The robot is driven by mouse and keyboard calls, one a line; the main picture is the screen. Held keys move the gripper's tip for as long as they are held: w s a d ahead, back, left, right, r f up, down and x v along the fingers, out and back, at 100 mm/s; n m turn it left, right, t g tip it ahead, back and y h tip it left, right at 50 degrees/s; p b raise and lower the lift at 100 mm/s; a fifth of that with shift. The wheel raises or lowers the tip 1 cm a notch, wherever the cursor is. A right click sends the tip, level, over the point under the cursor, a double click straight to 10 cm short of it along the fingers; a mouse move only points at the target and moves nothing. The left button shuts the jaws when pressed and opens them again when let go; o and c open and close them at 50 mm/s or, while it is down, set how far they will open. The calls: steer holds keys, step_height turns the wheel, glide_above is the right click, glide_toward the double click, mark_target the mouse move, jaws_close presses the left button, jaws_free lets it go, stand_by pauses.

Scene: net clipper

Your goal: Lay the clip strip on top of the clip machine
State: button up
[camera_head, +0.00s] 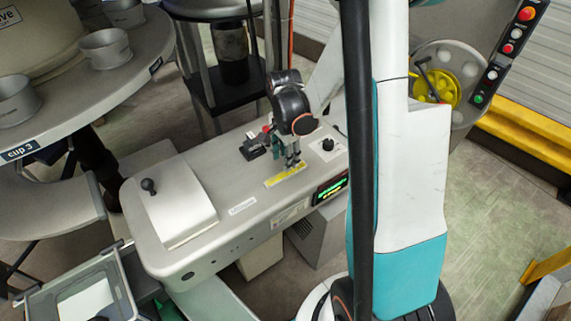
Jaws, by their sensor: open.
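The clip machine (232,171) is a long pale grey unit in the middle of the head view. It has a raised white cover with a black knob at its left end and a lit green display on its front right. A thin yellow strip with dark marks (285,176) lies flat on its top near the front edge; I cannot tell for sure whether it is the clip strip or a label. My gripper (292,161) points down just behind this strip, open, with nothing visible between its fingers. Whether the fingertips touch the machine top is unclear.
A small black fixture with a red part (257,143) stands left of my gripper, and a dial (327,145) right of it. A round table with metal cups (105,48) is at upper left. A clear bin (80,293) is at lower left. My arm hides the machine's right end.

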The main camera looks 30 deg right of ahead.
steer(key=shift+r+p, duration=0.35)
steer(key=shift+r, duration=2.45)
steer(key=shift+a, duration=0.1)
